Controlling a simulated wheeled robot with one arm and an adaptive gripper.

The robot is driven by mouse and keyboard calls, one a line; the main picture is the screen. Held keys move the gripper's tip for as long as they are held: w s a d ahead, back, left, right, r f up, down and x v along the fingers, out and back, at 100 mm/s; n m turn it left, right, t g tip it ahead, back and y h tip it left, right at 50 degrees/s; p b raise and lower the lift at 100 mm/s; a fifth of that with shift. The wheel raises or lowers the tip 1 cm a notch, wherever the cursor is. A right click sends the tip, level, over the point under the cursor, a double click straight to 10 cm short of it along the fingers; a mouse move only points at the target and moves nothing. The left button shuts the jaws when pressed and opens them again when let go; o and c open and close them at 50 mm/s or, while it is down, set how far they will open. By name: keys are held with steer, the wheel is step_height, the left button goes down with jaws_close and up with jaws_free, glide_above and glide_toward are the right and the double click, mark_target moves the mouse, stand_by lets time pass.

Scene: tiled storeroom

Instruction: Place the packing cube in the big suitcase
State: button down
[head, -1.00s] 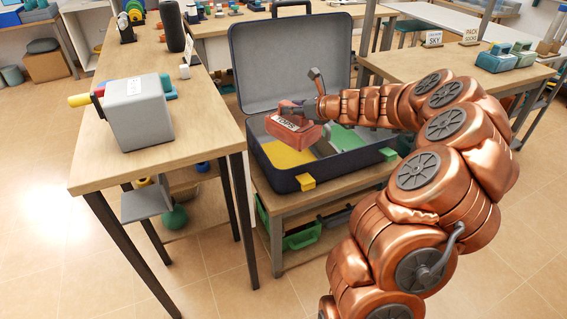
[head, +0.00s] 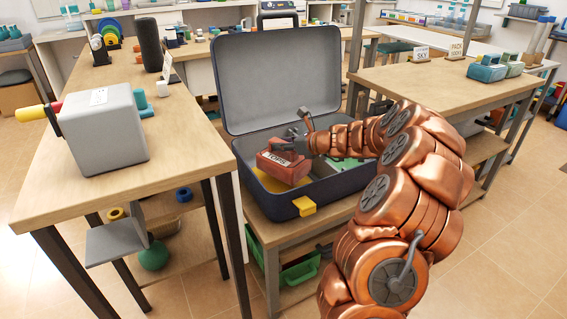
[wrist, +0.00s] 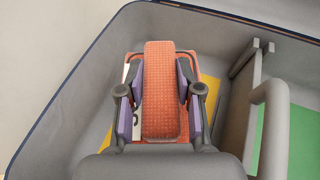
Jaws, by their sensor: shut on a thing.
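The big suitcase (head: 330,200) is dark blue with a grey lining and stands open on a low wooden stand, its lid (head: 282,85) raised at the back. The red packing cube (head: 284,165) with a white label is inside the suitcase opening, over the yellow patch on the left of the floor. In the wrist view the cube (wrist: 170,90) fills the space between the fingers. My gripper (head: 290,146) is shut on the cube's top. The suitcase walls surround the cube in the wrist view. I cannot tell whether the cube touches the floor.
A green patch (wrist: 273,150) lies on the right of the suitcase floor. A wooden table (head: 120,190) with a grey box (head: 103,130) stands close at the left. Another table (head: 450,92) with signs and small containers stands at the right. A green bin (head: 300,272) sits under the suitcase.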

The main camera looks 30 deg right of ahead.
mark_target(288, 156)
step_height(288, 156, down, 5)
steer(key=shift+r+b, duration=0.1)
steer(key=shift+b, duration=0.95)
steer(key=c, duration=0.8)
jaws_free()
steer(key=shift+o, duration=0.2)
steer(key=p+v, duration=0.3)
steer(key=v, duration=0.9)
steer(key=shift+p, duration=0.4)
steer(key=shift+s+a, duration=0.1)
